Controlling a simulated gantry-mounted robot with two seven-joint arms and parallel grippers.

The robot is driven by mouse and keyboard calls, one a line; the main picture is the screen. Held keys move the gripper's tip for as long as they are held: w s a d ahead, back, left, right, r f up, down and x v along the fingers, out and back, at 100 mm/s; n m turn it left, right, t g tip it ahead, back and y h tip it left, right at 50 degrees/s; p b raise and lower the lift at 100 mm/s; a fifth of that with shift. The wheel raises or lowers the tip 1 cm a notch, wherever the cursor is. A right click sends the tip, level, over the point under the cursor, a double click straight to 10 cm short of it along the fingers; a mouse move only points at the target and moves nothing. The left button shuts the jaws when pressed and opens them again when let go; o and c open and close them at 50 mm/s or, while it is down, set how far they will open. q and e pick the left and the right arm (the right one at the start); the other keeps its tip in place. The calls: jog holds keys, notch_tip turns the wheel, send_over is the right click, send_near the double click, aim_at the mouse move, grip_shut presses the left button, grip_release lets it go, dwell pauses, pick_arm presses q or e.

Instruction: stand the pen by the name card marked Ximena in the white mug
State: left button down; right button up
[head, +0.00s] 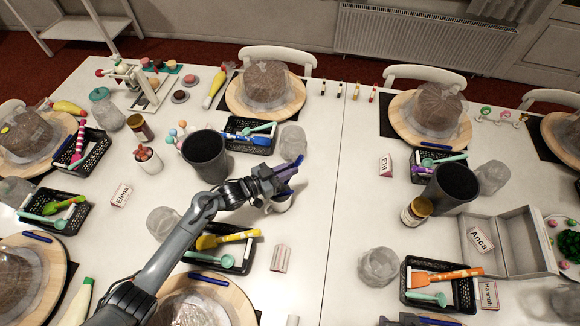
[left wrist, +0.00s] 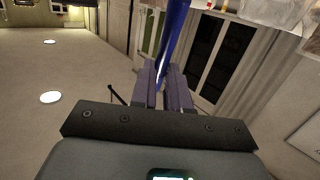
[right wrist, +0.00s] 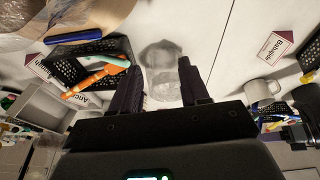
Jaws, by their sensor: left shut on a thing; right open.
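My left gripper (head: 285,177) is shut on a blue pen (head: 298,161) above the white mug (head: 281,204). The pen stands out from between the fingers in the left wrist view (left wrist: 175,38). The gripper partly covers the mug, so I cannot tell whether the pen's lower end is inside its rim. The mug also shows in the right wrist view (right wrist: 258,91). My right gripper (right wrist: 158,78) is open and empty, seen in the right wrist view. A name card (head: 121,195) stands at the left; I cannot read Ximena on any card.
A dark grey bin (head: 205,157) stands left of the left gripper. Black baskets with tools, such as one (head: 225,255) in front, surround the area. A glass (head: 379,265) and an open box (head: 500,235) are to the right.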

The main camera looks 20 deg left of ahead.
aim_at(284, 184)
pick_arm(q)
jog(key=shift+s+a+f+b, duration=0.25)
jog(key=shift+f+b, duration=0.1)
jog(key=shift+f, duration=0.2)
jog(key=shift+s+a+f+b, duration=0.2)
jog(key=shift+f+b, duration=0.1)
jog(key=shift+f, duration=0.25)
jog(key=shift+s+a+f+b, duration=0.15)
jog(key=shift+s+f+b, duration=0.15)
jog(key=shift+f, duration=0.25)
jog(key=shift+s+a+f+b, duration=0.2)
jog(key=shift+f+b, duration=0.05)
jog(key=shift+f, duration=0.3)
jog(key=shift+s+a+f+b, duration=0.2)
jog(key=shift+s+f+b, duration=0.1)
jog(key=shift+f, duration=0.25)
jog(key=shift+s+a+f+b, duration=0.15)
jog(key=shift+a+f+b, duration=0.1)
jog(key=shift+f, duration=0.3)
jog(key=shift+s+a+f, duration=0.1)
jog(key=shift+s+f, duration=0.1)
jog(key=shift+f, duration=0.2)
jog(key=c, duration=1)
grip_release()
jog(key=shift+c, duration=0.2)
